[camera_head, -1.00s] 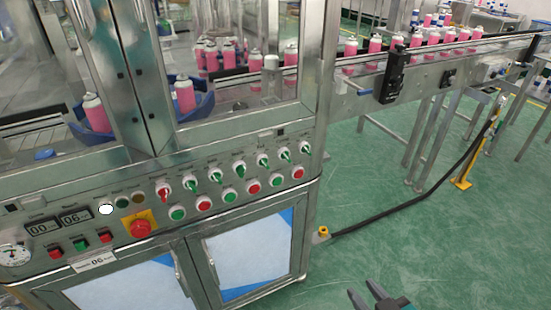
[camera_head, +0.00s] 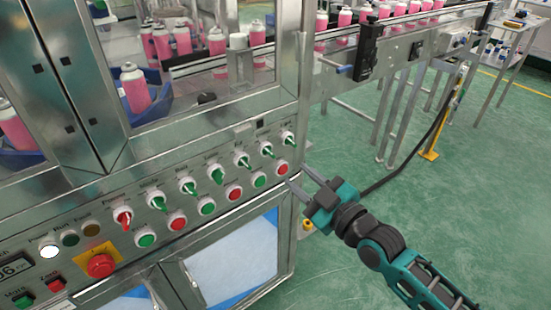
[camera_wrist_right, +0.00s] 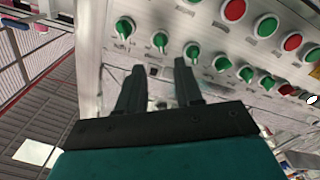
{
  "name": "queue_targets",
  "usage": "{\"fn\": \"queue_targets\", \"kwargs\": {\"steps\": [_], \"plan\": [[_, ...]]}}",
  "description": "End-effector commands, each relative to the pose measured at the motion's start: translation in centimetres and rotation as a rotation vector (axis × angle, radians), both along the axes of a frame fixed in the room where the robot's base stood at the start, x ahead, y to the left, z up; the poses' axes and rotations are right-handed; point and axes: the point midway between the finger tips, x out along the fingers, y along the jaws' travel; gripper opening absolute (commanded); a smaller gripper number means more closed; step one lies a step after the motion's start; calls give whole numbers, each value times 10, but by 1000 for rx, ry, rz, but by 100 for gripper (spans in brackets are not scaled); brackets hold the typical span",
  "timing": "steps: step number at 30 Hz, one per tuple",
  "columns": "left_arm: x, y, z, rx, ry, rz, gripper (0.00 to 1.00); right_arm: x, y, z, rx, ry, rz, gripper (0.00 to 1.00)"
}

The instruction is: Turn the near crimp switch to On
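A row of rotary switches runs along the machine's sloped panel. One has a red handle (camera_head: 122,218) and several are green, the rightmost (camera_head: 288,138) being farthest from the red one. The labels are too small to read, so I cannot tell which is the near crimp switch. My right gripper (camera_head: 298,175) is open and empty, just off the panel's right end. In the right wrist view the open fingers (camera_wrist_right: 158,68) point at the panel, close to a green switch (camera_wrist_right: 160,40), with no switch seen between them. My left gripper is out of view.
Red and green push buttons, one red (camera_head: 282,168), line the panel below the switches. A red emergency stop (camera_head: 101,265) on a yellow plate is at lower left. A conveyor (camera_head: 400,28) with pink cans extends right. Green floor right of the machine is largely open.

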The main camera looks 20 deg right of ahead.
Motion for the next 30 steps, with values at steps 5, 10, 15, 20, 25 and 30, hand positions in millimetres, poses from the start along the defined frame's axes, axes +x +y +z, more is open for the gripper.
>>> {"fn": "queue_targets", "kwargs": {"steps": [5,10,15,20,25,30], "plan": [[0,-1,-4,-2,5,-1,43,32,12,1,3,-2,1,35],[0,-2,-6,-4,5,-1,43,57,22,0,3,-2,2,35],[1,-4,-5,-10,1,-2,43,74,27,0,2,0,1,35],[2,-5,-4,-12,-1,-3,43,79,29,0,1,1,2,35],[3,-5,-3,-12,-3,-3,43,80,30,0,1,1,2,35],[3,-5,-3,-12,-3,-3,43,79,29,0,1,1,2,26]]}}
